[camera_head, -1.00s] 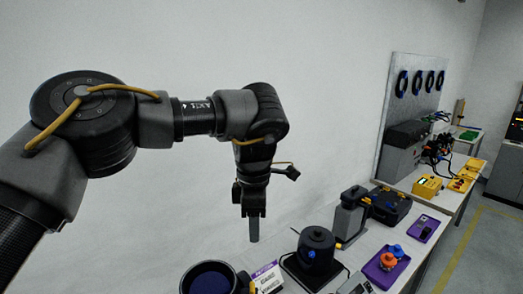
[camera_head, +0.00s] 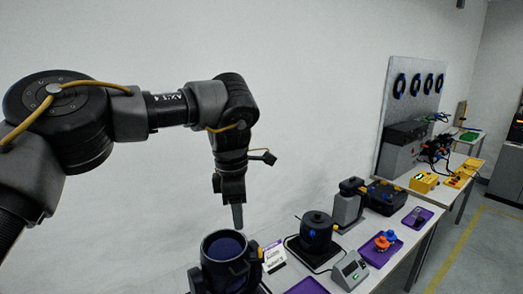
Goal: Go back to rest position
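My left arm reaches in from the left, and my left gripper (camera_head: 238,216) hangs pointing down. It is in the air just above and beside the rim of a black par can (camera_head: 212,241) with a dark blue inside. The fingers show as one narrow grey shape, so I cannot tell whether they are open or shut. My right gripper is not in view.
A white table (camera_head: 403,262) holds a black round pot-like device (camera_head: 316,236), a grey device with a small screen (camera_head: 350,270), a purple tray (camera_head: 380,254) with orange and blue parts, and a black case (camera_head: 386,197). A white label card (camera_head: 274,256) stands beside the can.

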